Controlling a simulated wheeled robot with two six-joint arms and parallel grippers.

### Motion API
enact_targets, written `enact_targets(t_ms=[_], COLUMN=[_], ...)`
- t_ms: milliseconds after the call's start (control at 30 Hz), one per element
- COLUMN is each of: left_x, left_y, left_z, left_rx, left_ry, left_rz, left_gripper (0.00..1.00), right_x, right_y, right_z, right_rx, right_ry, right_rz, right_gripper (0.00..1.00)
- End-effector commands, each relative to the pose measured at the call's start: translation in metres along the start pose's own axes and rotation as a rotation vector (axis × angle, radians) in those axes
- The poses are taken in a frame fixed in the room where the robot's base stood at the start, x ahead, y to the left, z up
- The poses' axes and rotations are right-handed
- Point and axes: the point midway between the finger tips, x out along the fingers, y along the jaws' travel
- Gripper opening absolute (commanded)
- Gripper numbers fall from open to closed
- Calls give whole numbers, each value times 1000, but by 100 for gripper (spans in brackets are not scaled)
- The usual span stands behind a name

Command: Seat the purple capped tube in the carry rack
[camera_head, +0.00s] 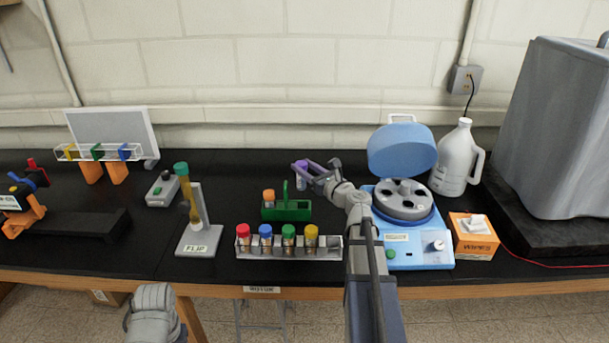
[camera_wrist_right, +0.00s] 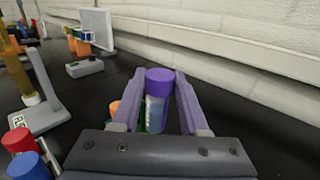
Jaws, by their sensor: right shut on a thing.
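The purple capped tube (camera_head: 301,180) stands upright behind the green carry rack (camera_head: 294,212). My right gripper (camera_head: 304,168) is shut on the tube near its purple cap. In the right wrist view the tube (camera_wrist_right: 157,98) sits between the two fingers, cap up, with a white label on its side. I cannot tell whether its base touches the bench. The carry rack has an upright handle and holds an orange capped tube (camera_head: 268,196) at its left end. My left gripper is not in view.
A clear rack (camera_head: 288,253) with red, blue, green and yellow capped tubes stands in front of the carry rack. A blue centrifuge (camera_head: 405,243) with its lid up is to the right. The flip stand (camera_head: 199,240) is to the left. Black bench behind is mostly clear.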

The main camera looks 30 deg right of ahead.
Motion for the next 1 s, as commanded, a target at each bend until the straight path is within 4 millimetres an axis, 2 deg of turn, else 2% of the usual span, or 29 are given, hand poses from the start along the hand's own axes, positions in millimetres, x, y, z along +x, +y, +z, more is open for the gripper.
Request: enact_targets(t_ms=[67, 367, 567, 1000], left_x=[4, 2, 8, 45], left_y=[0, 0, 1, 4], left_z=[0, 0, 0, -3], left_rx=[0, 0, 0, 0], left_ry=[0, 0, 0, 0], left_rz=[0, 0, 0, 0], left_gripper=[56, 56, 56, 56], right_x=[4, 2, 2, 2], right_y=[-8, -6, -6, -6], right_z=[-4, -2, -8, -45], right_rx=[0, 0, 0, 0], right_ry=[0, 0, 0, 0], right_rz=[-3, -2, -2, -2], right_gripper=[0, 0, 0, 0])
